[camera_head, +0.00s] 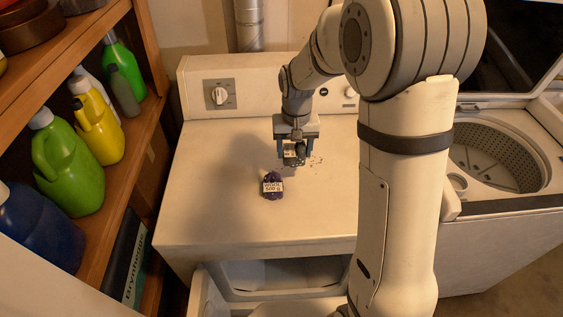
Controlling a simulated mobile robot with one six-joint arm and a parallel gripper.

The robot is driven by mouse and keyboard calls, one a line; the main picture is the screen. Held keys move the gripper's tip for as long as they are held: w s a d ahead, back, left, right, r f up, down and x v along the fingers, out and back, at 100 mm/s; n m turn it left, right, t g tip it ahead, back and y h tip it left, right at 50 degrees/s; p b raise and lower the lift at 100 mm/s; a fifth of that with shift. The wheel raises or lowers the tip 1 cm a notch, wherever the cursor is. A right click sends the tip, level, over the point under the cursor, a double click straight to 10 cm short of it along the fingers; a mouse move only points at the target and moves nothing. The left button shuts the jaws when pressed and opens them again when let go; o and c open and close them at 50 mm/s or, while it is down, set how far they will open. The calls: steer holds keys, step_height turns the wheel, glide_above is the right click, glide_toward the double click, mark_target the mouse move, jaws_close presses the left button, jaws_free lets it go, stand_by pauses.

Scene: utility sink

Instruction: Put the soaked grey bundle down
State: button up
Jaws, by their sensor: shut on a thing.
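My gripper (293,158) points down over the white machine top, right of its middle as seen beside my arm. It is shut on a small dark grey thing (294,161) with a pale patch, which looks like the grey bundle. The fingers hide part of it. I cannot tell whether its underside touches the machine top. A dark purple bundle (273,192) with a white printed label lies on the machine top, in front and slightly left of my gripper, apart from it.
The machine top (208,205) is mostly clear, with small brown specks right of the gripper. Its control panel with a knob (219,96) stands behind. The front door below is open. A washer tub (490,158) is open at right. A wooden shelf with bottles (68,160) borders the left.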

step_height(320, 180, down, 7)
steer(key=shift+a+f+p, duration=0.1)
steer(key=shift+f+p, duration=0.1)
steer(key=shift+p, duration=0.35)
steer(key=shift+f, duration=0.1)
steer(key=o, duration=1.5)
